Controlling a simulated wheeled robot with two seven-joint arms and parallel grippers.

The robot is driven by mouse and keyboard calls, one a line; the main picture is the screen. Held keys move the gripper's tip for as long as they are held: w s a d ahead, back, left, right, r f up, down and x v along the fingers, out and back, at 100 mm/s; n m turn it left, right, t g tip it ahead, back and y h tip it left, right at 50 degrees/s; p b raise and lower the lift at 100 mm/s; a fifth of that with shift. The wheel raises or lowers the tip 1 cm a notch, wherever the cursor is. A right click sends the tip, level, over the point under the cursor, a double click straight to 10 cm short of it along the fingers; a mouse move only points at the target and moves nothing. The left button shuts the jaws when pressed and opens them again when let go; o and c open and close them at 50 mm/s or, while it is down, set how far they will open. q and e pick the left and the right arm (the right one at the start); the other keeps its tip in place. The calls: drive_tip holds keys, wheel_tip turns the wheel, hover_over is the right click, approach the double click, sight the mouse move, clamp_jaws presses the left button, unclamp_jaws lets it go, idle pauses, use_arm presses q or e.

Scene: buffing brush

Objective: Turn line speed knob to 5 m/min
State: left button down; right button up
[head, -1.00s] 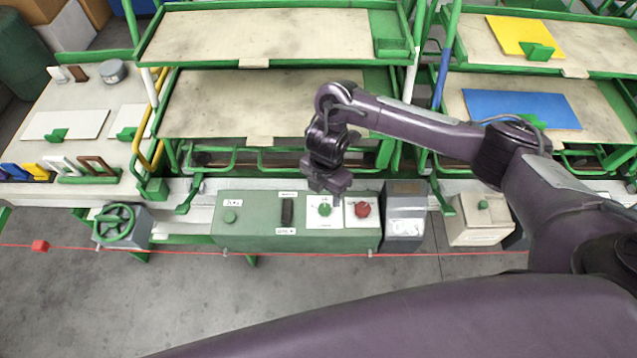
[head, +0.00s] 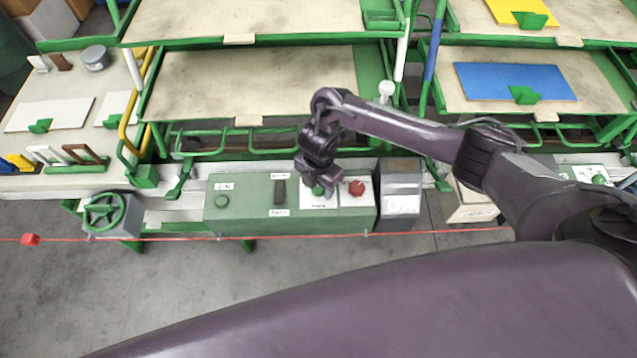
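A green control box (head: 240,217) stands at the front of the bench. It carries a green knob (head: 222,201) at its left, a dark switch (head: 279,191), a green knob on a white plate (head: 318,189) and a red knob (head: 356,188) at its right. The labels are too small to read. My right gripper (head: 318,180) points down at the green knob on the white plate, partly covering it. I cannot tell whether its fingers touch the knob or how far they are open. My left gripper is not in view.
A grey box (head: 400,205) adjoins the control box on the right. A green handwheel (head: 104,211) is at the left. A red cord (head: 480,230) runs along the front. Green-framed shelves (head: 270,82) rise behind, with a blue panel (head: 515,80) on the right one.

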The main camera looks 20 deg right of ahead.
drive_tip(key=c, duration=0.9)
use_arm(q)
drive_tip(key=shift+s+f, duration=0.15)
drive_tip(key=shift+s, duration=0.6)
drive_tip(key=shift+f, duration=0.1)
use_arm(e)
drive_tip(key=n+b, duration=0.4)
drive_tip(key=n, duration=0.2)
drive_tip(key=shift+w+f+b, duration=0.1)
drive_tip(key=shift+f+b, duration=0.05)
drive_tip(key=shift+b, duration=0.15)
drive_tip(key=n+b, duration=0.1)
drive_tip(key=n, duration=0.1)
drive_tip(key=shift+n, duration=0.4)
use_arm(q)
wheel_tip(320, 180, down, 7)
drive_tip(key=b, duration=0.1)
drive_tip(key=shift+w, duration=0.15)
use_arm(e)
drive_tip(key=shift+n, duration=1.5)
use_arm(q)
drive_tip(key=shift+b, duration=0.3)
use_arm(e)
drive_tip(key=shift+r, duration=0.2)
drive_tip(key=o, duration=1)
